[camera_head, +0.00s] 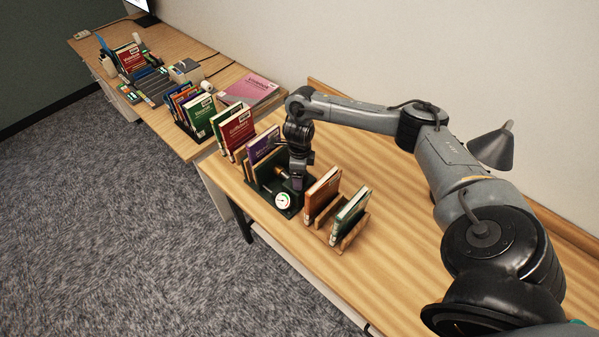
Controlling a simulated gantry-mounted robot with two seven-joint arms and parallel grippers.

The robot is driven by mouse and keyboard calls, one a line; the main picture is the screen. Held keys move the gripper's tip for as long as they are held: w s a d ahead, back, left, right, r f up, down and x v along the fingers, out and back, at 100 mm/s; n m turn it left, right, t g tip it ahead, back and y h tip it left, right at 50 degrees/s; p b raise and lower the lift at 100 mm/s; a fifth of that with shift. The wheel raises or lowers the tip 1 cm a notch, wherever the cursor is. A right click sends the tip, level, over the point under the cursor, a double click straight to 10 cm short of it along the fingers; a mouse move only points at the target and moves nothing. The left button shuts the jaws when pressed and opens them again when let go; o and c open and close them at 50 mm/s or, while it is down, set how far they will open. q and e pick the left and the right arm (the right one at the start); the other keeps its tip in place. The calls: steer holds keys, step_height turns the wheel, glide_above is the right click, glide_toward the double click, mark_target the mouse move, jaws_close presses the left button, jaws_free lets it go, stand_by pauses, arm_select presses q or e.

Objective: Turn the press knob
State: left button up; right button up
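The dark green press (291,211) stands on the wooden table, with a purple book (264,146) upright in or just behind it. A round white gauge (283,200) is on its front. A small brownish piece that may be the press knob (281,174) shows beside my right gripper (296,184). My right arm comes in from the right, and its gripper points down over the press, close to that piece. The fingers are small and dark here, so I cannot tell whether they are open or touch the knob. My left gripper is not in view.
Books in a wooden rack (350,236) stand just right of the press. Red and green books (236,130) stand to its left, with more books (193,108) beyond. A grey cone-shaped lamp (493,148) is near the wall. The table's front right is clear.

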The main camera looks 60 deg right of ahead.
step_height(320, 180, up, 11)
steer(key=p, duration=0.5)
steer(key=shift+f, duration=0.15)
